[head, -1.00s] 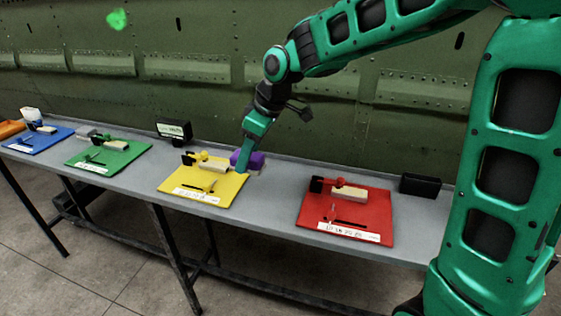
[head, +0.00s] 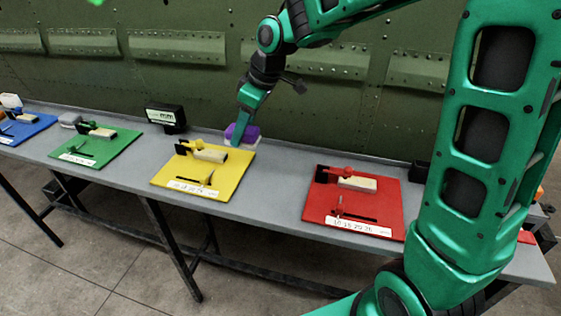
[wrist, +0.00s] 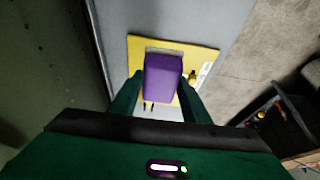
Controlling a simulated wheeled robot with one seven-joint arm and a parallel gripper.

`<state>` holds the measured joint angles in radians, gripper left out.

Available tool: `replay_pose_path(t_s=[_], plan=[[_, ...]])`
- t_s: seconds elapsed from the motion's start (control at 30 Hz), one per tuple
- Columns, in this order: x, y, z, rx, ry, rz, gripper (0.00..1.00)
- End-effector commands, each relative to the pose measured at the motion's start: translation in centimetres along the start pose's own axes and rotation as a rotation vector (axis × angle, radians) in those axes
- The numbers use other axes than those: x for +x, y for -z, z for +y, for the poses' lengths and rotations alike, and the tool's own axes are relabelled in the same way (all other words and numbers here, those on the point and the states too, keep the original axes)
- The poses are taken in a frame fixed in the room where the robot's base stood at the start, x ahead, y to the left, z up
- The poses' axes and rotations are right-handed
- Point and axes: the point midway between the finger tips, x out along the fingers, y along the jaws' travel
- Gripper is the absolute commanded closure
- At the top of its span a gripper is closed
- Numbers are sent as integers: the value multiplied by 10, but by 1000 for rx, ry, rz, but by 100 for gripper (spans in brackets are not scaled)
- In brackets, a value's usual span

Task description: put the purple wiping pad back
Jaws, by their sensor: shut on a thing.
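The purple wiping pad (head: 247,132) is at the back edge of the yellow board (head: 220,181), purple on top with a paler layer below. In the wrist view the pad (wrist: 163,78) sits between the two fingers of my gripper (wrist: 162,86), which is shut on it. My gripper (head: 238,143) also shows in the head view, coming down from above in front of the pad. Whether the pad touches the table or hangs just above it I cannot tell. The yellow board (wrist: 204,52) lies beneath or beyond the pad in the wrist view.
A red board (head: 390,208) lies to the right, a green board (head: 112,149) and a blue board (head: 30,127) to the left. A black box with a label (head: 166,116) stands behind the yellow board. The green wall (head: 200,85) rises close behind the grey table (head: 270,190).

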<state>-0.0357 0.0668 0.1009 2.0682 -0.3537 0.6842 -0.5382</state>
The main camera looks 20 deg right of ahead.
Motion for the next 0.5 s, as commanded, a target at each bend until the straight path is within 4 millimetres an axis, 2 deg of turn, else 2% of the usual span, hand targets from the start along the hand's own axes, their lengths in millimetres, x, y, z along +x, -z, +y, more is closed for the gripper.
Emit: replay_pose_path(t_s=[0.3,0.5], plan=[[13,-64,33,7,-1,-1,78],[21,-98,49,4,0,0,78]])
